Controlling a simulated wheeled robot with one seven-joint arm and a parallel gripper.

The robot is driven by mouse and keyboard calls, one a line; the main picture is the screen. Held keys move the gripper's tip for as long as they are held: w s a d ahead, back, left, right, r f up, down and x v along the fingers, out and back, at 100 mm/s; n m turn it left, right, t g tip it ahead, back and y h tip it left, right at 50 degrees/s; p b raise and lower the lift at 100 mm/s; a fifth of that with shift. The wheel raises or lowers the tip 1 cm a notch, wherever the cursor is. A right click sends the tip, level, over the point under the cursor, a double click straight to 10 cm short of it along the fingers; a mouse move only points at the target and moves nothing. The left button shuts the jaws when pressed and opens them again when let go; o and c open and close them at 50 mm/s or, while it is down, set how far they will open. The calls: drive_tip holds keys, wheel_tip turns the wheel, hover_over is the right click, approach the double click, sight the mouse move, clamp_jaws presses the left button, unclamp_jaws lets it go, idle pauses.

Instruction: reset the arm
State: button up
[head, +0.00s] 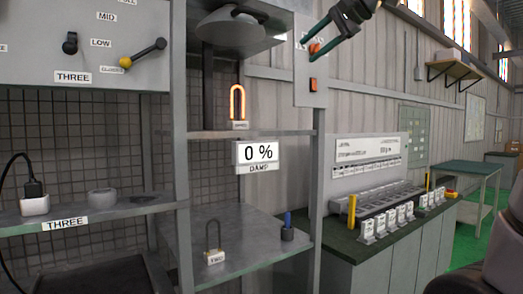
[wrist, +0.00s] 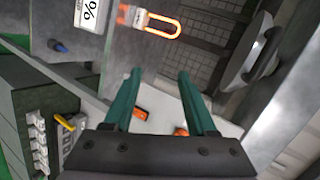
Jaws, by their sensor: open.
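My gripper (head: 313,46) is at the top of the head view, in front of the narrow grey switch panel (head: 311,69). Its two teal fingers are apart, and in the wrist view my gripper (wrist: 159,76) has nothing between the fingertips. An orange switch (head: 313,85) sits low on the panel. Another orange part (head: 315,48) shows higher up, partly hidden by the fingers. A U-shaped heating element (head: 238,103) glows orange on the upper shelf; it also shows in the wrist view (wrist: 163,27).
A dark U-shaped element (head: 212,238) and a blue-handled item (head: 287,225) stand on the lower shelf. A bench (head: 386,228) with several labelled pieces stands right. A hood (head: 230,28) hangs above the glowing element.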

drive_tip(key=s+d+f+n+h, duration=0.1)
drive_tip(key=s+f, duration=0.4)
drive_tip(key=f, duration=0.5)
drive_tip(key=s+d+f+n+g+h, duration=0.1)
drive_tip(key=s+d+f+h, duration=0.2)
drive_tip(key=s+d+f, duration=0.3)
drive_tip(key=s+d+f+n+h, duration=0.1)
drive_tip(key=s+d+f+h, duration=0.2)
drive_tip(key=f, duration=1.1)
drive_tip(key=s, duration=0.3)
drive_tip(key=shift+d+f+g, duration=0.25)
drive_tip(key=shift+d+g, duration=0.05)
drive_tip(key=shift+g, duration=0.1)
